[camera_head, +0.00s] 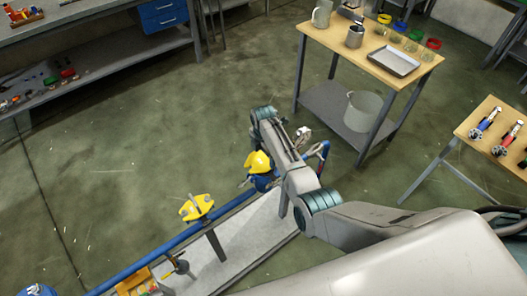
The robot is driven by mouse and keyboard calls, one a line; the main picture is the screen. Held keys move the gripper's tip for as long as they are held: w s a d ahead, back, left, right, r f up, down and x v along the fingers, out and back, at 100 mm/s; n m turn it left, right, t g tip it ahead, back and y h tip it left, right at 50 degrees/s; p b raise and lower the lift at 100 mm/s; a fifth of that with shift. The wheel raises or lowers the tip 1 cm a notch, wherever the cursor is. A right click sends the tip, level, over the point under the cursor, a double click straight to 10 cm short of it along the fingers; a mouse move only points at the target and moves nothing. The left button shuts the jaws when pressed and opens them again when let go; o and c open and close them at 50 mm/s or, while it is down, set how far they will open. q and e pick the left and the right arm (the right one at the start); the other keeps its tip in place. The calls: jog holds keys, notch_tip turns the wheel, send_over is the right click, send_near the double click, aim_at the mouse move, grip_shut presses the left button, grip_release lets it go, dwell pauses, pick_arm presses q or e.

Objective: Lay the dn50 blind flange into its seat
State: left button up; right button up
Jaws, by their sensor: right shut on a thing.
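My right arm reaches in from the lower right over the blue pipe (232,204). Its gripper (303,134) shows small and partly hidden behind my own arm links, near the pipe's upper right end. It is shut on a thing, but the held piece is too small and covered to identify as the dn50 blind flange. I cannot make out the flange's seat. My left gripper is out of view.
Yellow-topped fittings (197,207) and (258,163) stand along the pipe above a grey base plate (233,243). A wooden-topped table (340,42) holds a metal tray (394,61) and a white bucket (363,109) below. Another table (466,130) holds coloured tools.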

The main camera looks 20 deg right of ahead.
aim_at(264, 160)
jog(key=shift+f+b, duration=0.3)
jog(key=shift+f, duration=0.35)
jog(key=shift+w+f, duration=0.1)
jog(key=shift+f, duration=0.15)
jog(key=shift+p, duration=0.7)
dwell(1.3)
jog(key=shift+f+b, duration=0.5)
jog(key=shift+f, duration=0.25)
dwell(0.4)
jog(key=o, duration=1.5)
jog(key=shift+s+f, duration=0.1)
jog(key=shift+s, duration=0.2)
notch_tip(264, 160, up, 11)
jog(key=shift+r+b, duration=0.1)
jog(key=shift+b, duration=0.9)
